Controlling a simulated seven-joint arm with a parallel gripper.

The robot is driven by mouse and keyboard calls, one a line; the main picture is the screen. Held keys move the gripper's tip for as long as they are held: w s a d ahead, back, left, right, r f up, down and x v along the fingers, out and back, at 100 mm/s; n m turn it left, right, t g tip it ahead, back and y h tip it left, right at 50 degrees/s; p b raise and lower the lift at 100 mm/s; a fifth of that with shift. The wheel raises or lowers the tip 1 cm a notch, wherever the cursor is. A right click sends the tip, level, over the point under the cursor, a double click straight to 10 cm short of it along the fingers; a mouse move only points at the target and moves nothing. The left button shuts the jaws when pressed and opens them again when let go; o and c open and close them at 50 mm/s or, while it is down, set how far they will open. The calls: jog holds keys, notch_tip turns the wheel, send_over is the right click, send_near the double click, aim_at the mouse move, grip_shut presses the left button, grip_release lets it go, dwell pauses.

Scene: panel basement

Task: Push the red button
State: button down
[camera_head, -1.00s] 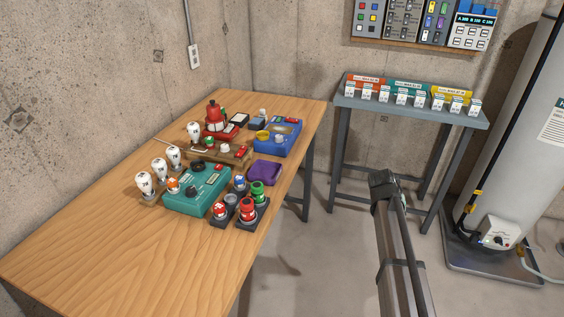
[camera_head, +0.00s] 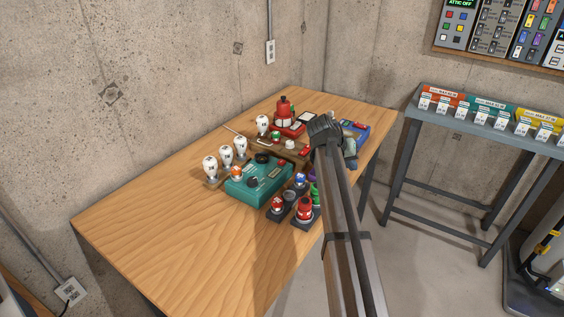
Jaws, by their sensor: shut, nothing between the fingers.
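Several red parts stand on the wooden bench, and I cannot tell which is the button. A tall red knob-like part (camera_head: 284,108) sits on a red base at the back. A red-capped part (camera_head: 305,207) and a smaller red one (camera_head: 278,203) stand on dark bases at the front right of the group. My arm reaches up from the bottom, and its dark end lies over the right side of the group. My gripper (camera_head: 350,153) shows as a small grey shape right of that end, shut and empty. Its fingertips are unclear, and I see no contact with a red part.
The wooden bench (camera_head: 160,245) is clear at its front left. A teal box (camera_head: 257,181) and white bulbs (camera_head: 240,147) stand left of my arm. My arm partly covers a blue device (camera_head: 361,130). A grey stand (camera_head: 400,178) with boxes and a wall panel (camera_head: 500,28) are at right.

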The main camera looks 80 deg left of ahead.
aim_at(279, 162)
jog(key=s+a+r, duration=0.3)
jog(key=s, duration=0.4)
jog(key=s+a+r+n+y, duration=0.1)
jog(key=s+a+r, duration=0.2)
jog(key=s, duration=0.4)
jog(key=s+a+r+y, duration=0.1)
jog(key=s+a+r, duration=0.2)
jog(key=s, duration=0.4)
jog(key=shift+s+a+r+n+t, duration=0.15)
jog(key=shift+a+r+n+t, duration=0.2)
jog(key=shift+r, duration=0.25)
jog(key=shift+f, duration=0.15)
jog(key=shift+f, duration=4.3)
jog(key=shift+f, duration=0.85)
jog(key=shift+r, duration=0.9)
jog(key=shift+r, duration=2.5)
